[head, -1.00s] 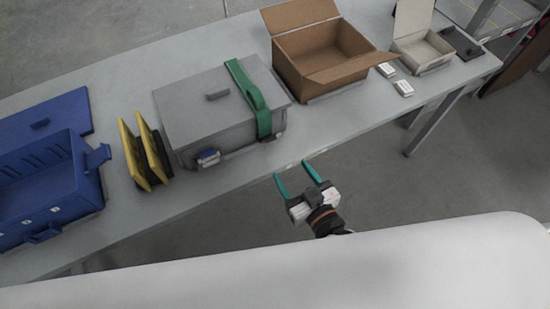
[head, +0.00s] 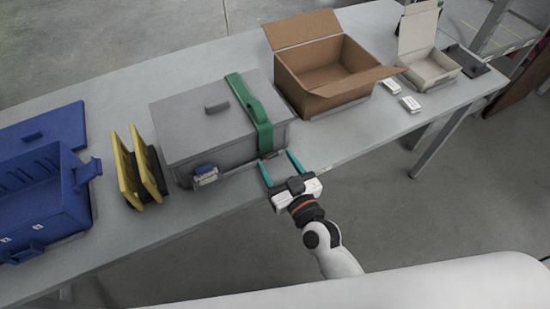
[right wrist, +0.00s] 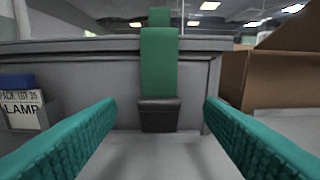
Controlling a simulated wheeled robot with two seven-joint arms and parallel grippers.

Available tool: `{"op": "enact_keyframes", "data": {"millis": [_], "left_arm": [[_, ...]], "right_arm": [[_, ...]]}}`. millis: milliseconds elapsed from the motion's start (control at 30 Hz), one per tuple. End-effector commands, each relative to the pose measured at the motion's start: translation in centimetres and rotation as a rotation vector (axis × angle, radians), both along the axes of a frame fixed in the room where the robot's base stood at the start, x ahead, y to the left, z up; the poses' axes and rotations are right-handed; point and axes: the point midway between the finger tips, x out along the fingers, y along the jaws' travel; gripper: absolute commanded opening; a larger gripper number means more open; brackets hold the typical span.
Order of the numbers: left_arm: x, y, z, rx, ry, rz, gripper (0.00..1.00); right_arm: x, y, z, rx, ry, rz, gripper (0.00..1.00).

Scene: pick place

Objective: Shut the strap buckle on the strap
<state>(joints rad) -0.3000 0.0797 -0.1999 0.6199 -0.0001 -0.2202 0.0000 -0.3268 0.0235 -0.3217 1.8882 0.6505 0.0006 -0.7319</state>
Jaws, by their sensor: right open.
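A green strap (head: 250,105) runs over the lid of a grey case (head: 205,125) and down its front, near the right end. In the right wrist view the strap (right wrist: 158,65) hangs down the case front, with a dark buckle (right wrist: 159,114) at its lower end. Whether the buckle is latched cannot be told. My right gripper (head: 280,170) is open and empty at the table's front edge, just in front of the strap. Its two teal fingers (right wrist: 160,140) stand either side of the buckle in the wrist view, apart from it. My left gripper is not in view.
A blue crate (head: 75,200) and yellow-and-black panels (head: 124,175) stand left of the case. An open cardboard box (head: 335,95) stands close on its right, with small white boxes (head: 411,104) and an open white box (head: 440,70) beyond. The table front (head: 170,222) is clear.

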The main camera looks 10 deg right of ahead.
Motion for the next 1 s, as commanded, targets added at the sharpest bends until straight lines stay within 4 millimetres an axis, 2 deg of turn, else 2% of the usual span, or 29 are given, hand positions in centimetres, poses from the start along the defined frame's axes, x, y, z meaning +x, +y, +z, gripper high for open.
{"op": "enact_keyframes", "data": {"millis": [200, 467, 767, 867, 1000], "left_arm": [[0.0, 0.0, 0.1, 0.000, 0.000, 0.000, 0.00], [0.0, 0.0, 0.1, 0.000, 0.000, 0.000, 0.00], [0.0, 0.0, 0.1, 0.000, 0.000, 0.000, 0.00], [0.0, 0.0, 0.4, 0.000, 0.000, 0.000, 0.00], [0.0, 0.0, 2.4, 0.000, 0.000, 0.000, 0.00]], "right_arm": [[1.6, 0.5, 0.0, 0.001, 0.000, 0.000, 0.62], [1.7, 0.6, 0.0, 0.001, 0.000, 0.000, 0.62], [1.6, 0.6, 0.0, 0.001, 0.001, 0.000, 0.17], [1.7, 0.6, 0.2, -0.001, 0.004, 0.000, 0.17], [1.8, 0.6, 0.8, -0.010, 0.032, 0.000, 0.17]]}}
